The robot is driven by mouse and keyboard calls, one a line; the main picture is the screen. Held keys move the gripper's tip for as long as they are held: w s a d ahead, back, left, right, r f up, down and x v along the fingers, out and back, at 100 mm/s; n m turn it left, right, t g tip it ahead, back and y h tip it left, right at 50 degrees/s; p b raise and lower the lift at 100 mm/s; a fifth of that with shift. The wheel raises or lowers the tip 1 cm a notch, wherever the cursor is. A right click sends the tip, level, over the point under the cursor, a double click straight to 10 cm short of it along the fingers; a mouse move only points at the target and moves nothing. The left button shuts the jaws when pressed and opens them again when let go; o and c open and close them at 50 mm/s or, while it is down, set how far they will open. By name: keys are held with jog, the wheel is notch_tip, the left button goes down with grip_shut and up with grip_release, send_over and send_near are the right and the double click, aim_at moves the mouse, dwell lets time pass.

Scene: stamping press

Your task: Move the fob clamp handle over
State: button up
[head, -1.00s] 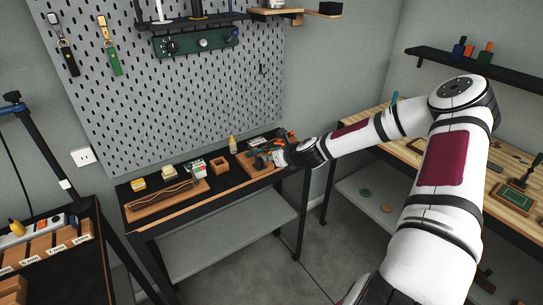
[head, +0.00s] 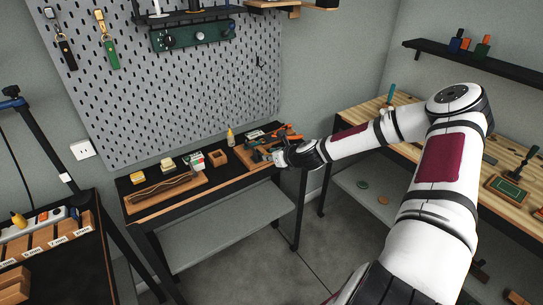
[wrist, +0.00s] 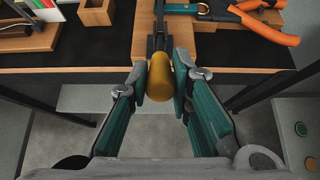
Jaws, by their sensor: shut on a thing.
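The fob clamp handle (wrist: 160,77) is a rounded brass-yellow grip on the end of a dark lever (wrist: 160,28) in the wrist view. My gripper (wrist: 162,82) has its green-padded fingers closed on both sides of it. The lever runs away from me to the wooden block (wrist: 185,46) at the bench's front edge. A green strap with a metal ring (wrist: 200,8) lies on the block at the lever's far end. In the head view my gripper (head: 279,157) is at the front edge of the black bench, and it hides the handle there.
Orange-handled pliers (wrist: 262,20) lie right of the clamp. A small open wooden box (wrist: 97,12) and a wooden tray (head: 165,195) are to the left on the bench. A grey lower shelf (head: 235,225) is beneath. Another wooden-topped bench (head: 385,125) stands to the right.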

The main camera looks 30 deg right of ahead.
jog(key=shift+s+f, duration=0.35)
jog(key=shift+f, duration=0.35)
jog(key=o, duration=0.9)
jog(key=shift+o, duration=0.2)
jog(key=v, duration=1.2)
